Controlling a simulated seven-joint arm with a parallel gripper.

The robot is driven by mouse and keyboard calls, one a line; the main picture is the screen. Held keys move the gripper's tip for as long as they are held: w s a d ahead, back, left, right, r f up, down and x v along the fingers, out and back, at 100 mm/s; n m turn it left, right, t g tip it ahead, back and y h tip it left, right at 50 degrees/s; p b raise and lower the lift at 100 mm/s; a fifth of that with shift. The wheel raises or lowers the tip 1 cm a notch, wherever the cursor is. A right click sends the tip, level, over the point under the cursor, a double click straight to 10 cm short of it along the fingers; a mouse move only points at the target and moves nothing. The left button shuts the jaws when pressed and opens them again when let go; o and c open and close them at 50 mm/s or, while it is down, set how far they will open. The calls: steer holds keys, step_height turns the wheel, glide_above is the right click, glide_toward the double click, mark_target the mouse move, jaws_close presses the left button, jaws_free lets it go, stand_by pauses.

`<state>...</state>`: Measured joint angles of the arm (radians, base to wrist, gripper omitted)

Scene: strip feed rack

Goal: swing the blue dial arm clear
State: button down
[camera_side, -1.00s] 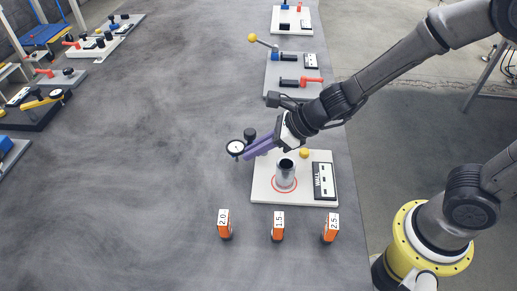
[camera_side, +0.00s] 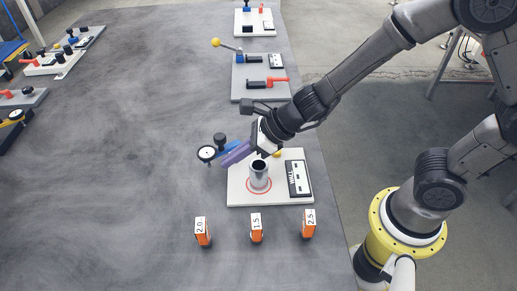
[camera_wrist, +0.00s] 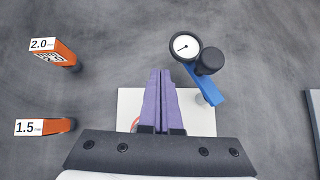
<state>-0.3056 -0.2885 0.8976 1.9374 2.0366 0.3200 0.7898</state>
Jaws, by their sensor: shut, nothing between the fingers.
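The blue dial arm (camera_wrist: 208,86) carries a round white dial (camera_side: 206,153) and a black knob (camera_side: 219,138). In the wrist view the arm runs from the far edge of the white board (camera_side: 238,192) up and left to the dial (camera_wrist: 184,47), which lies beyond the board's edge. My gripper (camera_side: 224,162) has purple fingers pressed together and empty. In the wrist view its tips (camera_wrist: 161,73) are left of the blue arm, with a visible gap. A metal cylinder (camera_side: 258,179) stands upright in a red ring on the board; my gripper hides it in the wrist view.
Orange blocks labelled 2.0 (camera_side: 202,232), 1.5 (camera_side: 256,228) and 2.5 (camera_side: 308,224) stand in front of the board. A WALL plate (camera_side: 298,178) lies on its right side. A grey fixture board (camera_side: 242,87) lies behind.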

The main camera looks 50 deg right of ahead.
steer(key=shift+s+d+r, duration=0.1)
steer(key=shift+s+d, duration=0.1)
steer(key=shift+s, duration=0.35)
steer(key=shift+s+d, duration=0.15)
steer(key=shift+s, duration=0.4)
steer(key=s+d+r, duration=0.1)
steer(key=s+r, duration=0.5)
steer(key=r, duration=0.1)
steer(key=shift+s+d, duration=0.2)
steer(key=shift+s, duration=0.1)
steer(key=s+d+r+n+t, duration=0.2)
steer(key=d+r+n, duration=0.3)
steer(key=r+n, duration=0.45)
steer(key=s+d+f+n+g+h, duration=0.1)
steer(key=s+d+n+h, duration=0.2)
steer(key=n, duration=0.6)
steer(key=s+d+f+n+g+h, duration=0.1)
steer(key=s+d+n+g+h, duration=0.1)
steer(key=s+d+n, duration=0.4)
steer(key=d+n+h, duration=0.1)
steer(key=d+n, duration=0.1)
steer(key=n, duration=0.1)
steer(key=shift+s+f, duration=0.35)
steer(key=shift+f, duration=0.05)
